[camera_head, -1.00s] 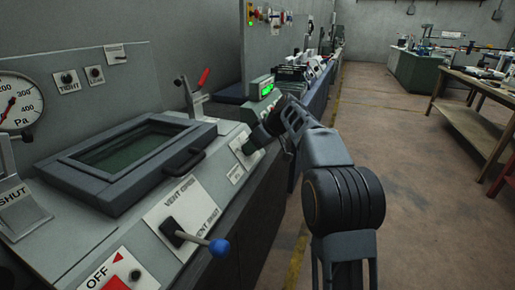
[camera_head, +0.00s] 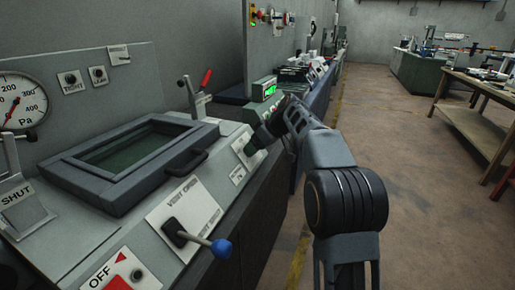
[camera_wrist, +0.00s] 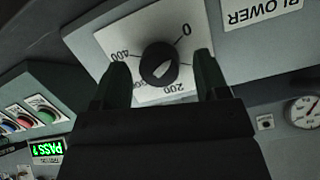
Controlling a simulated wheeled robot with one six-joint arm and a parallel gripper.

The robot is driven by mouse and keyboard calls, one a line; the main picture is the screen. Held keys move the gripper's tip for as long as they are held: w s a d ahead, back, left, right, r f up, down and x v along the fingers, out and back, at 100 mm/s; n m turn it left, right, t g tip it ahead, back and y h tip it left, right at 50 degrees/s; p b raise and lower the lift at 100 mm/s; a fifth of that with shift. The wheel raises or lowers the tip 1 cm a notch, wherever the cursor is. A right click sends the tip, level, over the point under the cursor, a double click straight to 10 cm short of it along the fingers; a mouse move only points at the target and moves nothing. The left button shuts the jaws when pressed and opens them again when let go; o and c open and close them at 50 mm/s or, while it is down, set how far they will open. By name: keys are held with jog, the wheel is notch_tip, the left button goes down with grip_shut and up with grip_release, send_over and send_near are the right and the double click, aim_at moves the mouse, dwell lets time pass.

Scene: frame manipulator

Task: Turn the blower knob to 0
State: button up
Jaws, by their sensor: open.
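The blower knob (camera_wrist: 157,50) is a round black knob with a white pointer mark on a white dial plate (camera_wrist: 95,40). The dial carries 0, 200, 400 and another, partly hidden number. My gripper (camera_wrist: 162,68) is open, with one dark finger on each side of the knob and gaps between. In the head view my gripper (camera_head: 254,143) is at the panel's far right end and hides the knob. A BLOWER label (camera_wrist: 262,12) shows upside down.

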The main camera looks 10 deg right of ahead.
jog(key=p+v, duration=0.3)
jog(key=v, duration=1)
jog(key=shift+d, duration=0.25)
jog(key=shift+s+r, duration=0.1)
jog(key=shift+r, duration=0.05)
